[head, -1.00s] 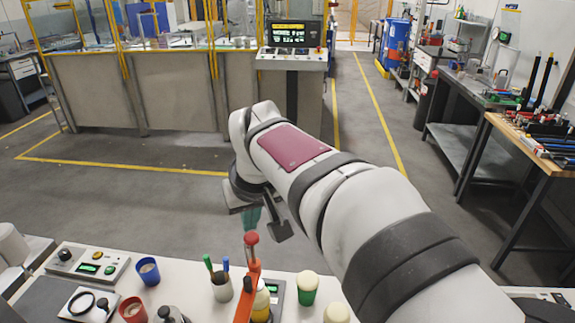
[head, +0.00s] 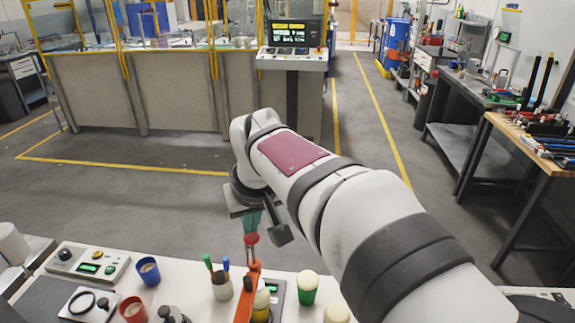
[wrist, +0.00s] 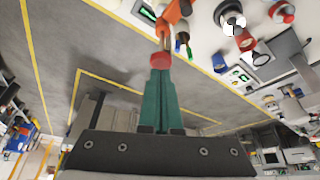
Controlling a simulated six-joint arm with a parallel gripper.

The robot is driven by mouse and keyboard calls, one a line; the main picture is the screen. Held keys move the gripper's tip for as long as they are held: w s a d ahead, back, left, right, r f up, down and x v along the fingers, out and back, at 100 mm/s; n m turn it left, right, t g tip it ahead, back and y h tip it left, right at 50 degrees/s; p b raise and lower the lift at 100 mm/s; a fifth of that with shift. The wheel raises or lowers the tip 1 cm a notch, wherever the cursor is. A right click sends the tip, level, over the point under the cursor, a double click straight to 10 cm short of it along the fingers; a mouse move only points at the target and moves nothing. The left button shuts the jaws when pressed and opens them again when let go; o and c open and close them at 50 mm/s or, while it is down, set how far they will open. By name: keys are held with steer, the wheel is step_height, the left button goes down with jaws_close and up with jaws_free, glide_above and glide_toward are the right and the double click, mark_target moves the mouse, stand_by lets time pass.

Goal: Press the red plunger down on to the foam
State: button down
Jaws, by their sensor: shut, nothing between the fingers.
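The red plunger knob (head: 250,239) sits at the upper end of an orange lever or stand (head: 247,285) in the head view. In the wrist view the red knob (wrist: 161,60) lies right at the tips of my green fingers, with the orange part (wrist: 174,14) beyond it. My gripper (head: 250,231) is shut and empty, directly over the knob; it also shows in the wrist view (wrist: 161,72). The tips look in contact with the knob or just short of it; I cannot tell which. I cannot make out the foam.
On the bench (head: 190,285) a pen cup (head: 222,287) stands just left of the orange part. A yellow bottle (head: 261,304) and a green pot (head: 307,288) stand to its right. A blue cup (head: 148,271) and a button panel (head: 88,264) are further left.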

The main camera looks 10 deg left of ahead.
mark_target(252, 237)
steer(key=shift+f, duration=1.65)
steer(key=shift+r, duration=3.55)
steer(key=s+d+f+m+g, duration=0.2)
steer(key=s+d+f+m, duration=0.25)
steer(key=s+d, duration=0.65)
steer(key=s+d+f+m+g, duration=0.1)
steer(key=s+d+f+m, duration=0.2)
steer(key=s, duration=0.5)
steer(key=s+d+f+m+g, duration=0.1)
steer(key=s+d+f+m, duration=0.3)
steer(key=s, duration=0.3)
steer(key=shift+s+d+f, duration=0.2)
steer(key=shift+s+f, duration=0.2)
steer(key=shift+f, duration=0.3)
